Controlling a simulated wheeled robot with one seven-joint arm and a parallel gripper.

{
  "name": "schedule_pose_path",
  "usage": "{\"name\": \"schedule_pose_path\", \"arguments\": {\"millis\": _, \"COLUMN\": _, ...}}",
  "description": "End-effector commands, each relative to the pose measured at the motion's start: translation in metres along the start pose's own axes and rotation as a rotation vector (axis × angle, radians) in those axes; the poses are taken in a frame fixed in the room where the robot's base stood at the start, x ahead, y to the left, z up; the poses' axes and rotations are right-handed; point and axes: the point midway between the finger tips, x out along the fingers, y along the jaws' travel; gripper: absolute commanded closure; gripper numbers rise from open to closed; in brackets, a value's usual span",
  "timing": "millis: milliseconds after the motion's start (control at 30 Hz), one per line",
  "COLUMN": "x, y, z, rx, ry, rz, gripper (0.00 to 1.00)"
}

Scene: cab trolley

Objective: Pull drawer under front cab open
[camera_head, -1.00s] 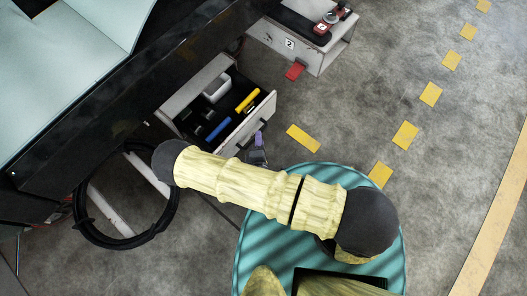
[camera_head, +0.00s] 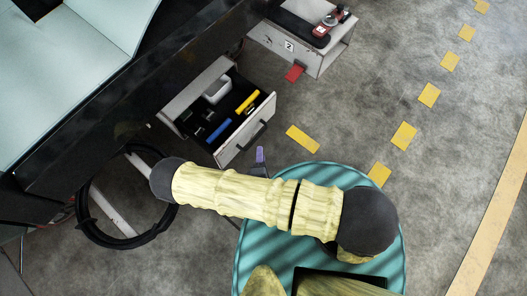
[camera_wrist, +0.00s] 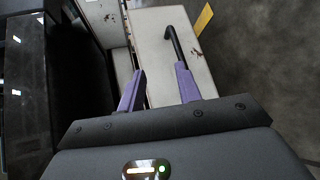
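The drawer under the front cab stands open, its pale front panel (camera_head: 262,112) well out from the cabinet and its black tray showing. Its dark bar handle (camera_head: 254,135) is on the outer face. In the wrist view the drawer's pale front (camera_wrist: 157,58) and its black handle (camera_wrist: 174,45) lie ahead of my gripper (camera_wrist: 158,85). The two purple fingers are spread apart with nothing visible between them. In the head view a purple finger of my gripper (camera_head: 260,156) shows just in front of the handle, apart from it; my arm hides the rest.
The drawer holds a yellow item (camera_head: 247,102), a blue item (camera_head: 218,130) and a white container (camera_head: 217,90). A black cable coil (camera_head: 86,222) hangs at lower left. A second pale box unit marked 2 (camera_head: 310,55) stands beyond. Grey floor to the right is clear.

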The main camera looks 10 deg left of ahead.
Motion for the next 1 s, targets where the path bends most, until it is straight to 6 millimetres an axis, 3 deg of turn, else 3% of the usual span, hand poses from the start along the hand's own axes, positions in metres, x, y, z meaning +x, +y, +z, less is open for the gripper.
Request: {"name": "schedule_pose_path", "arguments": {"millis": 1000, "x": -0.057, "y": -0.009, "z": 0.003, "rx": 0.0, "ry": 0.002, "rz": 0.0, "gripper": 0.66}}
